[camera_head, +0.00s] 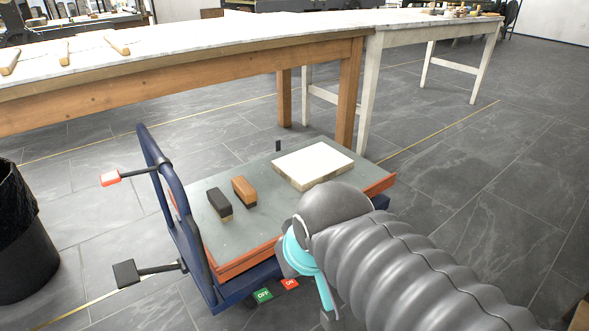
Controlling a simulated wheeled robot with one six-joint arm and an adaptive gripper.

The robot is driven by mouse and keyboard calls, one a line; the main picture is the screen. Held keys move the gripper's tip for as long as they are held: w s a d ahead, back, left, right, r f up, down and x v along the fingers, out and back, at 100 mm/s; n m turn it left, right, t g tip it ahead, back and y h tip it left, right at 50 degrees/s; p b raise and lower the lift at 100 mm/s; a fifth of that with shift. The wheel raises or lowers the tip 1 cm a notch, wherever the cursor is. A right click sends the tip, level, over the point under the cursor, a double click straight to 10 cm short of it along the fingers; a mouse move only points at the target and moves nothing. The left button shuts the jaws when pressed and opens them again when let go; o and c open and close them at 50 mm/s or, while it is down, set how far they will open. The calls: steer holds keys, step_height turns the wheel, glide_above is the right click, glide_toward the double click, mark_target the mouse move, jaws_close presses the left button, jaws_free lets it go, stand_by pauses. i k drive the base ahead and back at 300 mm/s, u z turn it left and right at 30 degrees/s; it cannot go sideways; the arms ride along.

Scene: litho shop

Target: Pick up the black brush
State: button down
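The black brush (219,204) is a small block with a dark top and a pale lower part. It lies on the grey-green top of a low cart (236,236), towards the left side. A brown brush (244,191) lies just to its right, with a narrow gap between them. My arm comes in from the lower right in a grey ribbed sleeve, with a teal joint right of the brushes. I cannot make out my gripper or its fingers. Nothing covers the black brush.
A pale stone slab (314,164) lies on the cart's right half. The cart's blue handle frame (158,180) rises on the left. A black bin (25,255) stands far left. A long wooden table (180,75) runs behind; open tiled floor lies right.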

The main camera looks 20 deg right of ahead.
mark_target(222, 206)
steer(key=u, duration=2.6)
steer(key=i, duration=0.55)
steer(key=z, duration=3.3)
steer(key=i, duration=0.5)
steer(key=z, duration=0.05)
